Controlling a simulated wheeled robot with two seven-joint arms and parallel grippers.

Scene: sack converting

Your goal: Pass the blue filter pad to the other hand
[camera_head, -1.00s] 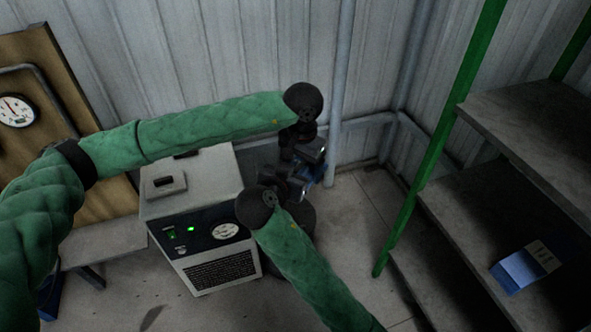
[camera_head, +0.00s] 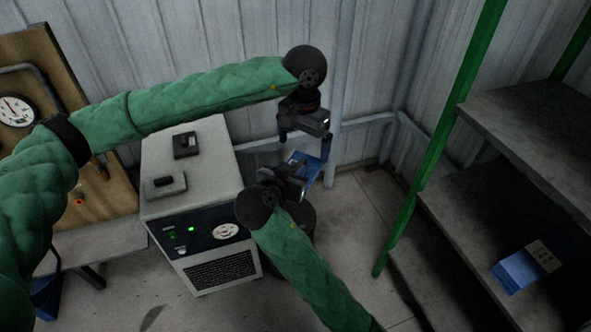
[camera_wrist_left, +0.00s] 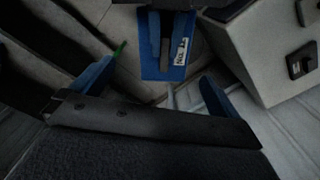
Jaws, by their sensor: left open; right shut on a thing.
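The blue filter pad (camera_head: 308,166) is held by my right gripper (camera_head: 296,172), which is shut on it. It also shows in the left wrist view (camera_wrist_left: 178,72), with a white label on its face and dark jaws across it. My left gripper (camera_head: 304,147) is open and empty just above the pad, its blue fingers spread and pointing down. In the left wrist view, the left gripper (camera_wrist_left: 157,75) has its fingers on either side of the pad's lower end, apart from it. Part of the pad is hidden behind my right gripper.
A grey machine (camera_head: 190,170) with a control panel stands left of the grippers. A board with a gauge (camera_head: 15,110) is at far left. A green-framed shelf (camera_head: 450,225) on the right bears a blue-and-white box (camera_head: 527,266). A wall pipe (camera_head: 338,100) runs behind the grippers.

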